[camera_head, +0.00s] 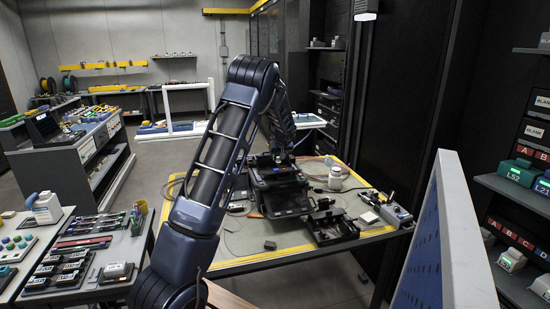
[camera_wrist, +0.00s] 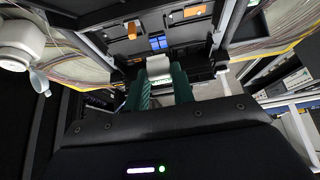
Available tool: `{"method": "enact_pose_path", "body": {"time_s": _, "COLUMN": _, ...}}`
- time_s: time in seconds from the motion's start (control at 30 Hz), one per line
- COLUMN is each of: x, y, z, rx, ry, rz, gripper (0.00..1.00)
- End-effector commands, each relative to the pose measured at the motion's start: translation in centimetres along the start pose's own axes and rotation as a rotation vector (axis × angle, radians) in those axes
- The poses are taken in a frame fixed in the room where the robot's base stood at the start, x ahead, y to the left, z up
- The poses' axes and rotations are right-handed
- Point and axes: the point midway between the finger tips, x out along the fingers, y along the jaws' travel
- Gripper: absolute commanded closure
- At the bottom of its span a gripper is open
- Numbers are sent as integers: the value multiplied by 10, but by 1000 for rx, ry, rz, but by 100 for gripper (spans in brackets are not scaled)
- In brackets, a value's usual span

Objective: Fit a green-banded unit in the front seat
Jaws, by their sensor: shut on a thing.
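My gripper (camera_wrist: 159,82) has green fingers. They are shut on a small pale block (camera_wrist: 157,66) that points toward the dark machine. No green band can be made out on the block. In the head view my gripper (camera_head: 276,157) is over the top of the black splicing machine (camera_head: 283,203) on the table. In the wrist view the machine's frame (camera_wrist: 218,25) surrounds small blue parts (camera_wrist: 159,43) and orange parts (camera_wrist: 134,29) just beyond the block. I cannot tell which part is the front seat, or whether the block touches anything.
A white bottle (camera_head: 335,178) stands right of the machine on the yellow-edged table (camera_head: 228,264). A black device (camera_head: 327,222) sits at front right, and a small dark block (camera_head: 269,245) lies in front. A perforated blue panel (camera_head: 425,255) rises at near right. Shelves (camera_head: 515,187) hold green-topped units.

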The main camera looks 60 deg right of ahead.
Motion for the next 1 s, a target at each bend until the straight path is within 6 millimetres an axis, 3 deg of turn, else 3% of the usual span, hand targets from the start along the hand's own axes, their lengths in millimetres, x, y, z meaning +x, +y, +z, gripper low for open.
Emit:
{"method": "enact_pose_path", "body": {"time_s": 0.6, "x": 42, "y": -1, "z": 26, "rx": 1, "ry": -1, "rz": -2, "gripper": 97}}
{"method": "enact_pose_path", "body": {"time_s": 1.0, "x": 55, "y": -1, "z": 34, "rx": 2, "ry": -2, "rz": -1, "gripper": 97}}
